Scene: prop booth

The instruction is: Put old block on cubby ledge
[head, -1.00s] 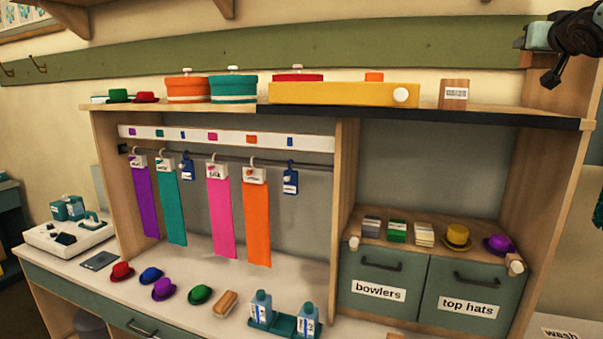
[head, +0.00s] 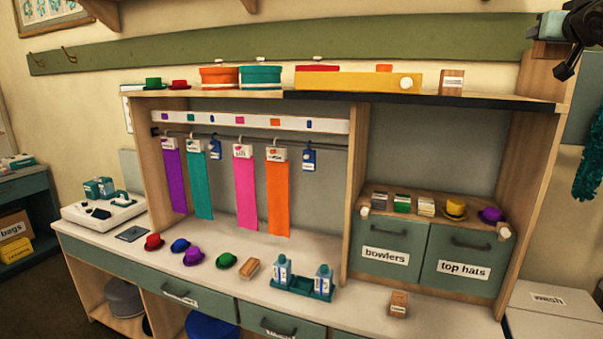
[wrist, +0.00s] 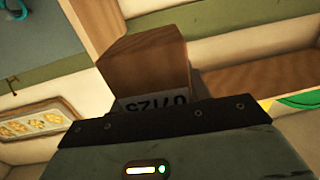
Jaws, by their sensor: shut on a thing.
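My gripper (wrist: 158,108) is shut on a brown wooden block (wrist: 146,58) in the wrist view. The block has a white label with dark print that appears upside down and is partly hidden by the gripper's dark edge. In the head view only a dark part of my arm shows at the upper right, and I cannot make out the held block there. The cubby at the right has a wooden ledge (head: 376,189) above two green drawers. Stacked cards, a yellow hat (head: 455,209) and a purple hat (head: 491,215) stand on it.
Another labelled wooden block (head: 451,83) stands on the top shelf, and one (head: 399,303) on the counter. Hanging ribbons fill the left bay.

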